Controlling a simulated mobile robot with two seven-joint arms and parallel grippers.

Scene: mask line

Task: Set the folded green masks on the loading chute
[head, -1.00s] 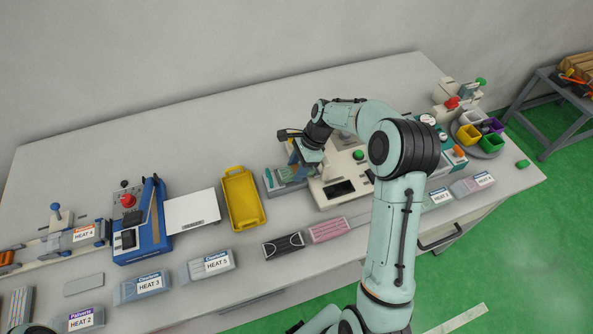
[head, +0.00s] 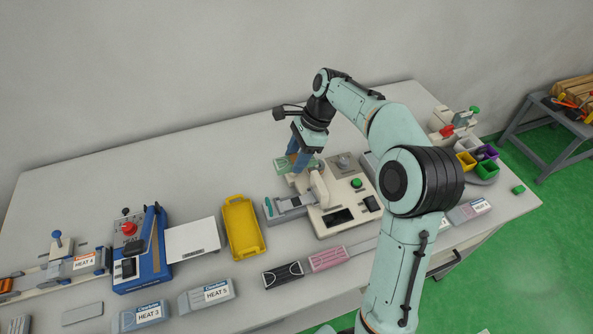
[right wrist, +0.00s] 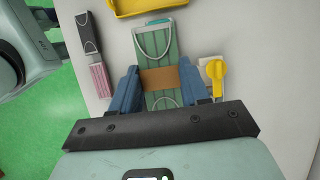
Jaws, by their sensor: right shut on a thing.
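My right gripper (head: 303,157) is shut on a stack of folded green masks (head: 283,164) behind the grey loading chute (head: 290,206). The masks look raised in the head view. The chute shows no masks on it and lies at the left side of a cream machine (head: 345,198). In the right wrist view, the blue fingers (right wrist: 159,80) grip the green masks (right wrist: 161,42) on both sides, at a brown band (right wrist: 160,77). White ear loops show on the masks. My left gripper is out of view.
A yellow tray (head: 242,226) stands left of the chute. A black pack (head: 283,275) and a pink pack (head: 328,258) lie in front. Coloured bins (head: 478,160) stand at the right.

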